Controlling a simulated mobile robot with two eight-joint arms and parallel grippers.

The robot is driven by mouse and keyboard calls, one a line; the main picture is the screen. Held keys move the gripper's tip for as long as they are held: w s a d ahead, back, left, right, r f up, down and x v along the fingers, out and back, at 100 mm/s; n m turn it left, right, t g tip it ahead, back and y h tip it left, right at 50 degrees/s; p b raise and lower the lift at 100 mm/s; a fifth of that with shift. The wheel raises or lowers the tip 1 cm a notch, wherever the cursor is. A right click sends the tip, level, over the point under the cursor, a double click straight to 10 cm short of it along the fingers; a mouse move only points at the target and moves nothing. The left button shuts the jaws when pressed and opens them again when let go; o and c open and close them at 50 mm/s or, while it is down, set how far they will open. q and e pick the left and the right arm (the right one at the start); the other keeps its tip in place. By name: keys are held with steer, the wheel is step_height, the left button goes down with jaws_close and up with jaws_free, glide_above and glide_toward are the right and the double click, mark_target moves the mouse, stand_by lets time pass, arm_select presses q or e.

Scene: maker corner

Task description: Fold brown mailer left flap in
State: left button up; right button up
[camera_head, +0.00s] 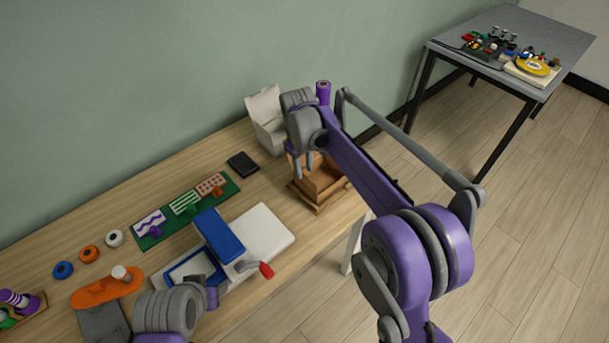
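The brown mailer (325,183) is an open box at the right end of the wooden bench, with brown flaps around its opening. My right gripper (303,167) hangs over its left side, fingers pointing down. The two grey fingers show apart with a gap between them; no object is clearly held. Whether they touch the left flap I cannot tell, since the gripper covers that part.
A pale bin (265,112) stands behind the mailer, a black wallet-like block (243,164) left of it. A green board (188,207) with patterned cards, a white plate (262,232), tape rolls (89,254) and an orange holder (105,288) fill the bench. A grey table (513,35) stands far right.

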mark_target(304, 175)
steer(key=shift+d+f, duration=0.1)
steer(key=shift+f, duration=1.75)
jaws_close()
